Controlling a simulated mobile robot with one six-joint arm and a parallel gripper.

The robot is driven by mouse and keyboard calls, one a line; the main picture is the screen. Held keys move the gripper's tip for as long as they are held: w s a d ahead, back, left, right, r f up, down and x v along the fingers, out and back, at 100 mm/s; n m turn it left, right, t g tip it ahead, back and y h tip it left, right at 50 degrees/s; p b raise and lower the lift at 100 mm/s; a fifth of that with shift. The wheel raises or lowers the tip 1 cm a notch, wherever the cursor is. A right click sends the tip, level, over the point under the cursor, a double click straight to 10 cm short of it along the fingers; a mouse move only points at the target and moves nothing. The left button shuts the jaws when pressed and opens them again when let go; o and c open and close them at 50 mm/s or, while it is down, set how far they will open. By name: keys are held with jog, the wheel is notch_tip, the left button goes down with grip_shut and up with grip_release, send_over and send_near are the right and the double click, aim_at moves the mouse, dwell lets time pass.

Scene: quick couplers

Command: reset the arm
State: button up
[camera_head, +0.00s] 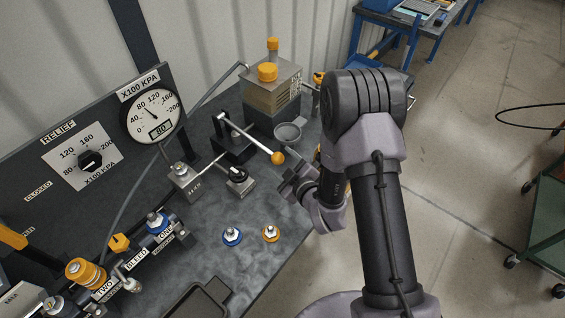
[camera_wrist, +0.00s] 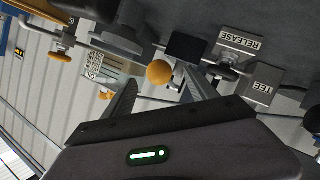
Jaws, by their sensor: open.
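My gripper (camera_head: 291,182) is open and empty at the right side of the dark bench (camera_head: 205,262). It is close to the yellow ball (camera_head: 278,158) at the end of the pump lever. In the wrist view the ball (camera_wrist: 159,72) appears between the two fingers of my gripper (camera_wrist: 160,92), seemingly just beyond the tips. I cannot tell whether anything touches. My arm (camera_head: 375,190) is bent, with its elbow high and its forearm hanging down beside the bench.
The pump reservoir (camera_head: 272,95) and a grey cup (camera_head: 288,134) stand behind my gripper. The release valve (camera_head: 239,182) is to the left. A blue-ringed coupler (camera_head: 232,236) and an orange-ringed one (camera_head: 271,233) stand in front. The gauge (camera_head: 154,114) reads 80.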

jog(key=shift+b+v, duration=0.3)
jog(key=shift+v, duration=1.2)
